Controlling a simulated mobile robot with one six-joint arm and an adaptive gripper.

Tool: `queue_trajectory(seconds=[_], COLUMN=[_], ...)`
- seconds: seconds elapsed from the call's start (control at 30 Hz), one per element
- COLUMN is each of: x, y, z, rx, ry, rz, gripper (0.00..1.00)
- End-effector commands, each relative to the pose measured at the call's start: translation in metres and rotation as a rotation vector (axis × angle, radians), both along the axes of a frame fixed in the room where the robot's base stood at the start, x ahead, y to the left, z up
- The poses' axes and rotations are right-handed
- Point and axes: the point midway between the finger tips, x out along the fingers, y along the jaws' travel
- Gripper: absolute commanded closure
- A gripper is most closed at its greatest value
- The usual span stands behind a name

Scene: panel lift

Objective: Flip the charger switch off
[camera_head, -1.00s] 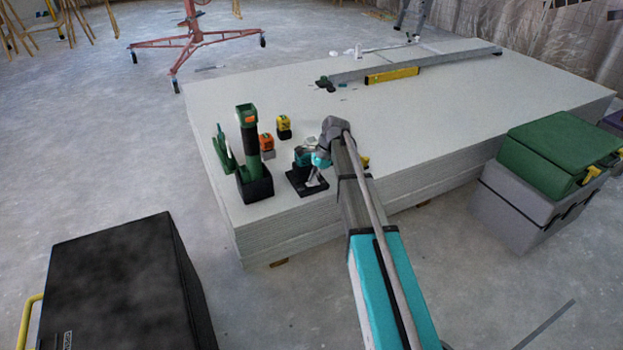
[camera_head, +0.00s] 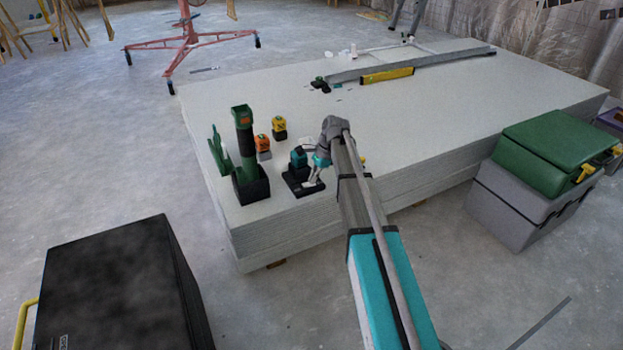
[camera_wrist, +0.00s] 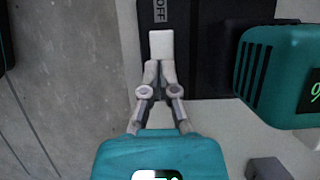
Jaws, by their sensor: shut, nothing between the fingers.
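The black charger (camera_head: 292,182) sits near the front left edge of the stacked pale panels, with a teal battery (camera_head: 299,158) on it. In the wrist view the charger's dark top (camera_wrist: 212,60) carries an "OFF" label (camera_wrist: 160,11), and the teal battery is to the right (camera_wrist: 262,70). A pale block that looks like the switch (camera_wrist: 161,45) lies just below the label. My gripper (camera_wrist: 159,68) is shut and empty, its fingertips at the block's lower end; contact cannot be told. In the head view my gripper (camera_head: 312,180) is over the charger's right side.
A yellow level (camera_head: 387,74) lies farther back. A black case (camera_head: 115,285) and a green-lidded box (camera_head: 555,150) flank the panels.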

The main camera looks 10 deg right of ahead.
Motion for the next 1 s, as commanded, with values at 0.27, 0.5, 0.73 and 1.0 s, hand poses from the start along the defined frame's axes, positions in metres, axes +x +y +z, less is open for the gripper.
queue_trajectory(seconds=[0.27,0.5,0.73,1.0], x=[0.0,0.001,0.001,0.002], y=[0.0,-0.002,-0.004,-0.007], z=[0.006,0.02,0.04,0.062], rx=[0.0,0.0,0.0,0.0], ry=[0.0,0.0,0.0,0.0], rz=[0.001,0.001,0.002,0.002], gripper=[1.0,1.0,1.0,1.0])
